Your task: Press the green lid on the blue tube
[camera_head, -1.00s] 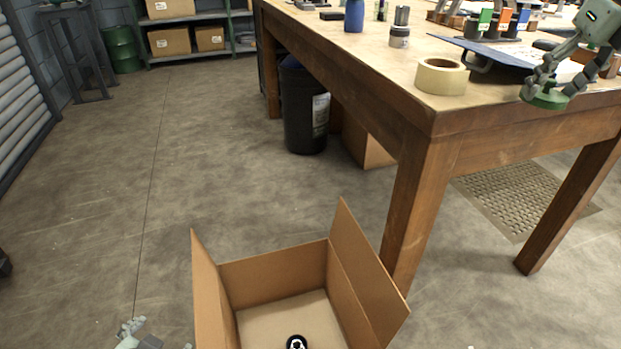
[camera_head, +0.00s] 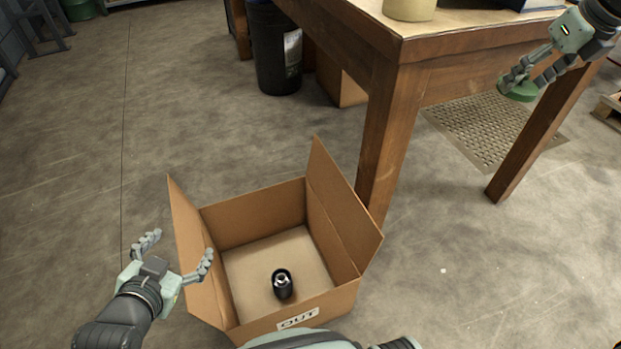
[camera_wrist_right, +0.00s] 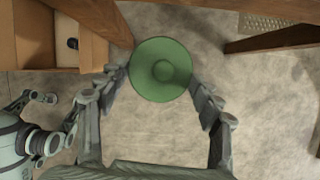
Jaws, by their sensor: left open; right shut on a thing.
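The green lid (camera_head: 519,92) is a flat disc held in my right gripper (camera_head: 523,83), which is shut on its rim in front of the table's edge. The right wrist view shows the lid (camera_wrist_right: 160,85) from its face, with a round raised middle, between both fingers. My left gripper (camera_head: 181,246) is open and empty, low beside the left flap of a cardboard box. I see no clearly blue tube now. A dark cylinder (camera_head: 283,289) with a pale, shiny centre on top stands in the box; it looks black.
The open cardboard box (camera_head: 255,215), marked OUT, stands on the floor with raised flaps. The wooden table (camera_head: 440,40) and its legs fill the upper right. A tape roll (camera_head: 410,8) sits near its corner. A black bin (camera_head: 273,50) stands behind.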

